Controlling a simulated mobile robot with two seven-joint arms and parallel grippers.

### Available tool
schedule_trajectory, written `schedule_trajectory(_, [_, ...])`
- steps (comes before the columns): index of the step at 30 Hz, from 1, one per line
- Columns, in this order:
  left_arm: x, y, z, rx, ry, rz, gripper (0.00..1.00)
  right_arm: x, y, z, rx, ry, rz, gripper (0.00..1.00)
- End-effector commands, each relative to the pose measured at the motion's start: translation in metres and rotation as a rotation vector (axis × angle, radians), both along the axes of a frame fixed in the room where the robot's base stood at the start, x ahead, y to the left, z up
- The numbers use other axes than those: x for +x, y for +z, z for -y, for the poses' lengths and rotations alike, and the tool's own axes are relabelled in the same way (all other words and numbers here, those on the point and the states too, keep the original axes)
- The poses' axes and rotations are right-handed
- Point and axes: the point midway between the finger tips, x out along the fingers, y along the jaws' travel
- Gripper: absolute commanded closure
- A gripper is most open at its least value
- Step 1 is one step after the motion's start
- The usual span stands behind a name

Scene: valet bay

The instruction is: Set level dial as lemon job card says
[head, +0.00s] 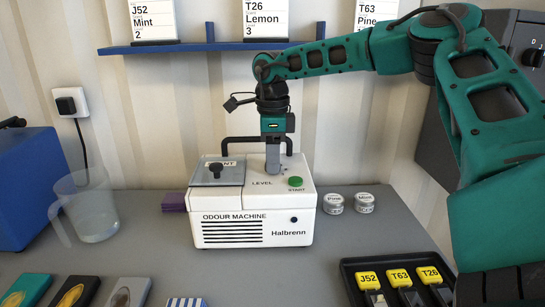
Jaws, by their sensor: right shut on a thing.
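The white odour machine (262,232) stands on the grey counter, with a LEVEL label, a green START button (295,182) and a grey lid (218,171) with a black knob. My right gripper (272,168) points straight down above the LEVEL label and is shut on the level dial. The fingers hide the dial, so I cannot tell its setting. The lemon job card (265,18) stands on the blue shelf in the middle and reads T26, Lemon, 3. My left gripper is not in view.
Mint (153,20) and Pine (376,14) cards flank the lemon card on the shelf (200,47). Two tins (334,204) stand right of the machine, a clear jug (88,208) left. A black tray (352,268) with yellow-tagged keys lies front right. Coloured pads lie front left.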

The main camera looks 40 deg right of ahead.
Motion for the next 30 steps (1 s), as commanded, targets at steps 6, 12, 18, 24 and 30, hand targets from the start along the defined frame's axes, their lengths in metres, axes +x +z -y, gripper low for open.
schedule_trajectory(6, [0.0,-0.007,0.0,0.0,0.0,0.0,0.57,0.0,-0.001,0.0,-0.002,-0.077,0.001,0.93])
schedule_trajectory(12, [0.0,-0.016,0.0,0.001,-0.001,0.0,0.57,0.0,-0.001,0.0,-0.003,-0.223,0.003,0.93])
schedule_trajectory(18, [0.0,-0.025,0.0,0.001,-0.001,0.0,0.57,0.001,-0.001,0.0,-0.003,-0.411,0.002,0.93])
schedule_trajectory(24, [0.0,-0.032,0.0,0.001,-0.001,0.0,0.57,0.001,-0.001,0.0,-0.003,-0.602,0.003,0.93])
schedule_trajectory(30, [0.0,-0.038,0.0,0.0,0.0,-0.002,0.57,0.0,-0.001,0.0,-0.001,-0.792,0.003,0.93])
